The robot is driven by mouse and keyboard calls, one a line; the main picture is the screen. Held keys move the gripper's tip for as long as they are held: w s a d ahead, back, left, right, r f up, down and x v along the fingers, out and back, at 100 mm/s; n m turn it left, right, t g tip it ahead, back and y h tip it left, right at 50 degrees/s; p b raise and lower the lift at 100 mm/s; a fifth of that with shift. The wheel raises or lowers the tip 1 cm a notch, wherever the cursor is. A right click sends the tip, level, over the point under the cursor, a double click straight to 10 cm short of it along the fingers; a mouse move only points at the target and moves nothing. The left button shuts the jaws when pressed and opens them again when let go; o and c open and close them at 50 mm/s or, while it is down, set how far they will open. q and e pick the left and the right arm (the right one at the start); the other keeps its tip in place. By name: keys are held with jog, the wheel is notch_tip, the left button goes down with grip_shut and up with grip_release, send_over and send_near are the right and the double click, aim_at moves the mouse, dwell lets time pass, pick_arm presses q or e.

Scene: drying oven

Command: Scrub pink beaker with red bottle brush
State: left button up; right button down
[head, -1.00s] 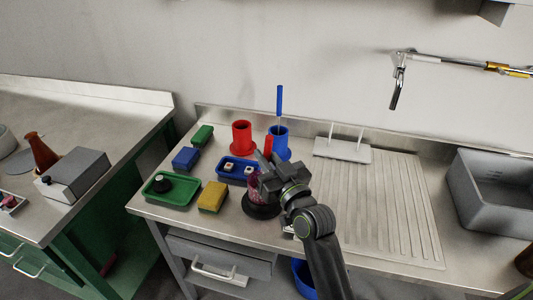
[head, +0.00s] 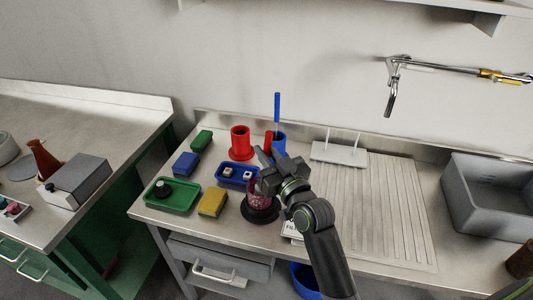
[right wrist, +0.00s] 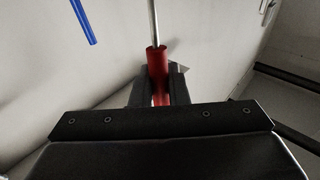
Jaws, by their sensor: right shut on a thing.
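The pink beaker (head: 257,199) stands upright on a round black base near the front of the steel worktop, partly hidden by my right gripper. My right gripper (head: 266,160) is above and beside it, shut on the red handle of the red bottle brush (head: 268,139). In the right wrist view the red handle (right wrist: 157,63) sits between the fingers (right wrist: 156,88), with a metal rod running on from it. The brush's bristles cannot be made out clearly against the beaker. My left gripper is not in view.
Behind stand a red holder (head: 240,145) and a blue holder (head: 280,143) with a blue-handled brush (head: 277,108). A blue tray (head: 236,181), a green tray (head: 186,207) and a yellow sponge (head: 213,203) lie left. A ribbed drainboard (head: 385,210) is right.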

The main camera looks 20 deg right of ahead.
aim_at(267, 132)
jog(key=shift+r+p, duration=4.6)
jog(key=shift+r, duration=0.7)
jog(key=shift+f, duration=0.1)
jog(key=shift+s+r, duration=0.15)
jog(key=shift+r, duration=0.1)
jog(key=s+r+g+p, duration=0.1)
jog(key=s+r+p, duration=0.4)
jog(key=r+p, duration=0.7)
jog(key=shift+d+r+g, duration=0.3)
jog(key=shift+d+r, duration=0.1)
jog(key=shift+r, duration=0.4)
jog(key=shift+f, duration=0.1)
